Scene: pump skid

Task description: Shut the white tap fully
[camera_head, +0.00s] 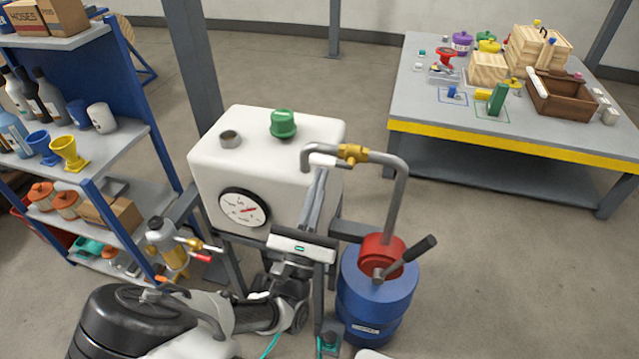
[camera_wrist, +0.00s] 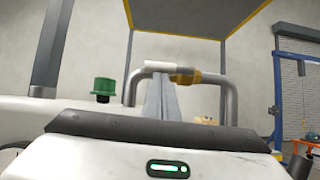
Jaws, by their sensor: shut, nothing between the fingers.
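The white tap's lever (camera_head: 322,160) sits on a brass valve body (camera_head: 354,153) in the grey pipe above the white tank. The lever points left from the brass body and looks roughly in line with the pipe. In the wrist view the white lever (camera_wrist: 157,66) and brass body (camera_wrist: 186,77) show above my fingers. My gripper (camera_head: 320,172) is shut and empty, its fingertips just below or against the lever; I cannot tell if they touch. In the wrist view my gripper (camera_wrist: 158,78) overlaps the pipe just under the lever.
The white tank (camera_head: 275,165) carries a green cap (camera_head: 283,123) and a gauge (camera_head: 242,208). Shelves (camera_head: 75,160) stand left; a loaded table (camera_head: 420,105) stands back right.

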